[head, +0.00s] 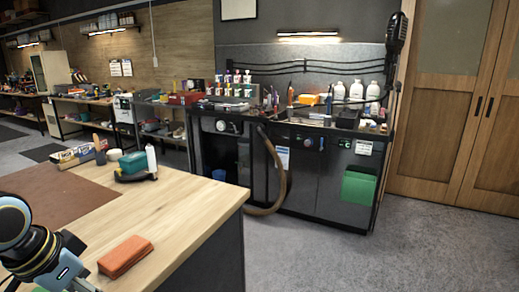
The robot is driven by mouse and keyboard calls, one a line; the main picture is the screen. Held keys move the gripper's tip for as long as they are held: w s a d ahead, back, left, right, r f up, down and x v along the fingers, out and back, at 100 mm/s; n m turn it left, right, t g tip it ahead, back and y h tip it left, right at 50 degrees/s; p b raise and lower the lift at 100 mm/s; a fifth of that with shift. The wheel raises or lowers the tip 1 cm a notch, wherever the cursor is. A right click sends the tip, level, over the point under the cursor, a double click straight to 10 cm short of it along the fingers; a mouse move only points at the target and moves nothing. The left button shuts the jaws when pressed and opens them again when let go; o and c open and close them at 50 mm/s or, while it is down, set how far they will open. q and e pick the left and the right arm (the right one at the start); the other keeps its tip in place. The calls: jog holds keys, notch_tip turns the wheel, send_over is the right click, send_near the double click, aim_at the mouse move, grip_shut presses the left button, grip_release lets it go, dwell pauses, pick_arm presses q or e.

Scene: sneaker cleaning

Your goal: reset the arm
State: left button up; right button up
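Part of my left arm (45,255) shows at the lower left corner, over the near edge of the wooden table. Its gripper's fingertips are not clearly in the picture, so I cannot tell how they stand. My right arm and gripper are out of view. An orange-brown block (125,255) lies on the table just right of my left arm, apart from it. No sneaker shows in this view.
The wooden table (190,195) carries a brown mat (50,195), a green-topped item (132,162) and a white bottle (151,158). A dark workbench (325,185) with bottles and a hose (275,175) stands behind. Grey floor (340,255) is clear at right.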

pick_arm(q)
jog(key=s+d+r+n+y, duration=0.1)
jog(key=s+d+n+y, duration=0.2)
jog(key=s, duration=1.5)
notch_tip(320, 180, down, 37)
jog(key=s+a+g+b, duration=0.2)
jog(key=s+b, duration=0.1)
jog(key=b, duration=0.7)
jog(key=s+f+b, duration=0.4)
jog(key=s+f, duration=0.4)
jog(key=f, duration=0.3)
jog(key=s+f+n+g+b, duration=0.1)
jog(key=s+f+b, duration=0.2)
jog(key=s+f, duration=0.6)
notch_tip(320, 180, down, 3)
jog(key=shift+s+a+r+h+b, duration=0.1)
jog(key=shift+s+a+h+b, duration=0.2)
jog(key=shift+a+h+b, duration=0.1)
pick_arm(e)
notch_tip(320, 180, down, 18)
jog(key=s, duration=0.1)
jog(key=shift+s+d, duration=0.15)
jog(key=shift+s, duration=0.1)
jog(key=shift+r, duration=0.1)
